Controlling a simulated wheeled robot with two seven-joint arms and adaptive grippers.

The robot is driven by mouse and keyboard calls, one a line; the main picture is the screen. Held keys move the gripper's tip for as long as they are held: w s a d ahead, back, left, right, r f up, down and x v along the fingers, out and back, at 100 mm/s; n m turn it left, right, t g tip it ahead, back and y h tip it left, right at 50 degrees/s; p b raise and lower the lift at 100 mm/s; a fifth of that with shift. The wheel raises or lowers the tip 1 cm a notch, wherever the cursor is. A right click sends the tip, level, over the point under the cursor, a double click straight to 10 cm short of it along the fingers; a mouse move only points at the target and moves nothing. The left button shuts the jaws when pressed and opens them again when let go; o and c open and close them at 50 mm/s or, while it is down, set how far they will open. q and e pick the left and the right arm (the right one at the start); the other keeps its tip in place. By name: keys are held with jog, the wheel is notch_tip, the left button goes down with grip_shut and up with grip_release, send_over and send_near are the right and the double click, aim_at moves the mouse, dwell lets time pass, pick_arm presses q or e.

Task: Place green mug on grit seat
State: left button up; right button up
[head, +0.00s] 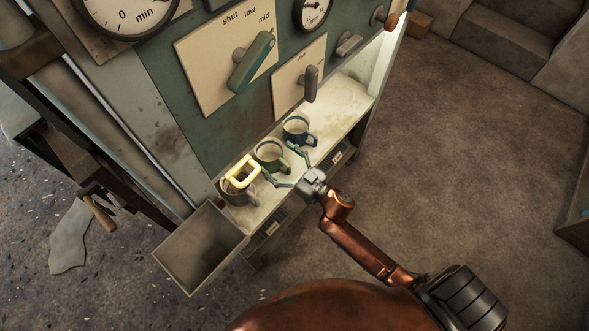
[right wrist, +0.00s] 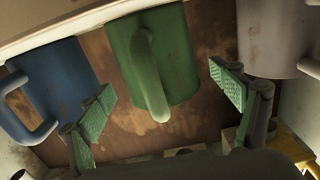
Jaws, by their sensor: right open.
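The green mug (head: 270,153) stands on the pale shelf, between a blue mug (head: 296,127) and a grey mug (head: 236,192). My right gripper (head: 280,163) is at the shelf's front edge, open, with its fingers spread in front of the green mug. In the right wrist view, the green mug (right wrist: 170,60) lies between the two open green-padded fingers (right wrist: 160,82), its handle facing the camera. I see no clear contact. I cannot make out which surface is the grit seat. My left gripper is not in view.
In the right wrist view, the blue mug (right wrist: 55,85) is close beside the left finger and the grey mug (right wrist: 275,40) beside the right. An open bin (head: 200,250) hangs at the shelf's left end. The shelf's right part (head: 338,98) is clear.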

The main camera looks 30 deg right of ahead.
jog(key=p+v, duration=0.2)
jog(key=v, duration=0.5)
jog(key=shift+s+d+r, duration=0.1)
jog(key=shift+s+r, duration=0.1)
jog(key=shift+s, duration=0.15)
pick_arm(q)
notch_tip(320, 180, down, 7)
jog(key=s+a, duration=0.2)
jog(key=shift+s+f, duration=0.15)
jog(key=shift+s, duration=0.1)
pick_arm(e)
jog(key=shift+s+d+f, duration=0.1)
jog(key=shift+s+d, duration=0.15)
jog(key=shift+s, duration=0.4)
